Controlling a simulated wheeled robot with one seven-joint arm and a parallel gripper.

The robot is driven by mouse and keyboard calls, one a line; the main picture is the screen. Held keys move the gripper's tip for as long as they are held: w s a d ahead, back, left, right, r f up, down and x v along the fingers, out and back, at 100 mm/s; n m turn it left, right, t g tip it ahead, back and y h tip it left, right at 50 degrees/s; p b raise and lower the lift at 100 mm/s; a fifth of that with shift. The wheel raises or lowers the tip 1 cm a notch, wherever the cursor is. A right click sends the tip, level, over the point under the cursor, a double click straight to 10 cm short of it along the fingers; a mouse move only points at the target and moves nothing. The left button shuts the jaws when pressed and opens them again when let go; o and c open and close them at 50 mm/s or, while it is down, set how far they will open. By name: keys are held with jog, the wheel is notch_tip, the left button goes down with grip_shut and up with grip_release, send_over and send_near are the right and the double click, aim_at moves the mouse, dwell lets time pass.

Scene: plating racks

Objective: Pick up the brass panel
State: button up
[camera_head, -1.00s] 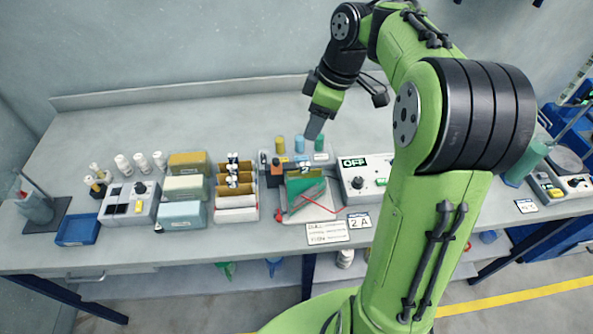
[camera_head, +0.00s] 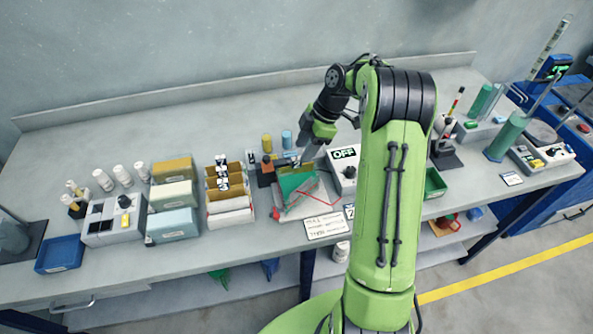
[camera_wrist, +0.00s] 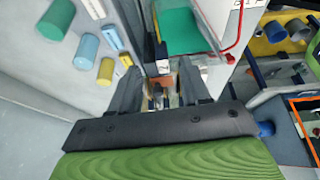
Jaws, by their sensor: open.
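A slotted rack (camera_head: 297,210) stands at mid-bench with a green panel (camera_head: 297,184) leaning in it. A thin brass-coloured panel (camera_head: 290,170) shows just behind the green one, mostly hidden. My gripper (camera_head: 301,160) is open, just above the back edge of this rack, pointing down. In the wrist view the two fingers of my gripper (camera_wrist: 160,93) are spread with nothing clearly held. The green panel (camera_wrist: 178,32) lies ahead of them, with a small tag marked 2 (camera_wrist: 163,67) near the fingertips. Contact with any panel cannot be told.
A rack of tagged panels (camera_head: 228,218) and several coloured boxes (camera_head: 172,194) stand left of the rack. A box marked OFF (camera_head: 343,153) is close on the right. Yellow and blue cylinders (camera_head: 287,139) stand behind. The bench's back left is clear.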

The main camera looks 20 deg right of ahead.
aim_at(299, 157)
jog(key=x, duration=0.3)
jog(key=shift+s+a+f, duration=0.2)
jog(key=shift+a, duration=0.1)
jog(key=shift+w+a+f, duration=0.15)
jog(key=shift+f, duration=0.25)
grip_shut()
